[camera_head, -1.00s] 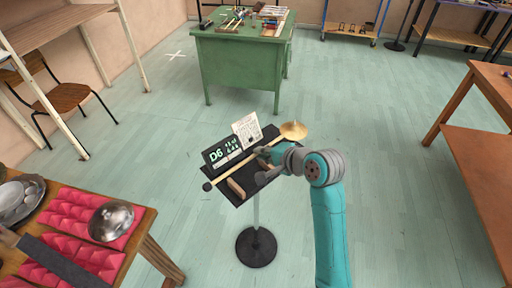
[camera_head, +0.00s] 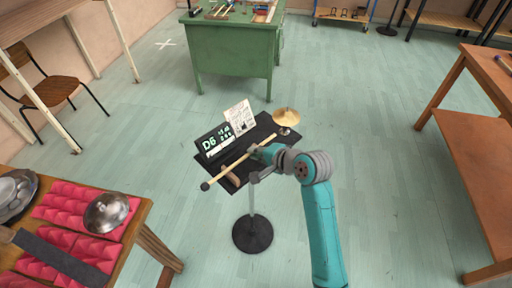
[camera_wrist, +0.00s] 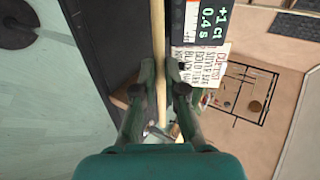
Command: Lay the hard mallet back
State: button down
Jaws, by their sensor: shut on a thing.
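The hard mallet is a pale wooden stick (camera_head: 222,174) with a round dark head at its lower left end. It runs diagonally across the black tray (camera_head: 265,127) of a stand. My gripper (camera_head: 254,160) is shut on the stick, which also runs up between the fingertips (camera_wrist: 164,78) in the wrist view. A wooden block (camera_head: 231,173) on the tray shows just beside the stick. I cannot tell whether the stick touches it. My gripper and arm hide part of the tray's near right side.
A table with red cushions (camera_head: 70,211) is at left. Open floor surrounds the stand.

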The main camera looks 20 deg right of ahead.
jog(key=shift+f, duration=0.35)
jog(key=shift+f, duration=0.3)
dwell(0.6)
jog(key=c, duration=1.2)
grip_release()
jog(key=shift+o, duration=0.2)
jog(key=v, duration=1.2)
